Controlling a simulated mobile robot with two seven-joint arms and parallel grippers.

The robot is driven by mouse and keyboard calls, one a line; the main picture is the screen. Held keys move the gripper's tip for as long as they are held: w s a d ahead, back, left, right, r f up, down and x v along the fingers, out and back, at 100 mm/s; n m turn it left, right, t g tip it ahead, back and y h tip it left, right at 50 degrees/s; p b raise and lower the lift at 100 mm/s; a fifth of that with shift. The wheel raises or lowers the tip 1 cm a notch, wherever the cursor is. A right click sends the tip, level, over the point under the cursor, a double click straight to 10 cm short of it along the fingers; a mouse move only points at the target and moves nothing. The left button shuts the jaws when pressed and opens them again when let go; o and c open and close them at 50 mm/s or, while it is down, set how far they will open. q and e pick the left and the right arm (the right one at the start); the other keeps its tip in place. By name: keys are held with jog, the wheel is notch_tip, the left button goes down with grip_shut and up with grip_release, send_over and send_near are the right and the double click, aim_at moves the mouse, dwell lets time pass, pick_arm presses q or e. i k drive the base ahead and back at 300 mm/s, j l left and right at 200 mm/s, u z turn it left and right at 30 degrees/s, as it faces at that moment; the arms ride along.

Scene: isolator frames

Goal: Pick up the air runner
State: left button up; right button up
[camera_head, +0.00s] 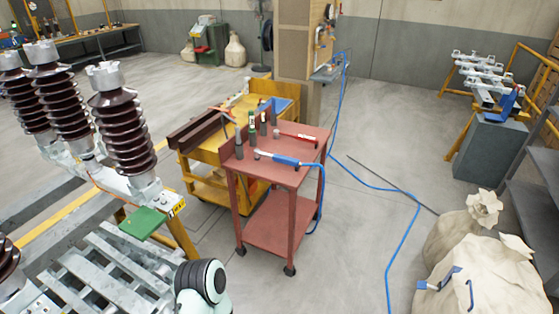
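The air runner appears to be the blue and silver tool (287,161) lying on the top of a red cart (275,178), near its front edge. A blue hose (321,196) runs from its right end and hangs down over the cart's right side. Nothing is holding the tool. A white and black link of my own arm shows at the bottom, left of centre, well short of the cart. Neither of my grippers is in view.
Behind the tool, a red-handled tool (299,139) and several upright bottles (239,146) share the cart top. A yellow cart (203,155) stands behind. Brown insulators (123,132) are at left, pale sacks (490,270) at right. The blue hose crosses the open floor (345,245).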

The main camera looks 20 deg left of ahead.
aim_at(296, 163)
jog(key=u, duration=1.8)
jog(key=i+u, duration=0.1)
jog(key=i, duration=0.3)
jog(key=i+l+u, duration=0.1)
jog(key=i, duration=0.25)
jog(key=l+z, duration=0.1)
jog(key=z, duration=1.25)
jog(key=i+l, duration=0.25)
jog(key=l, duration=0.1)
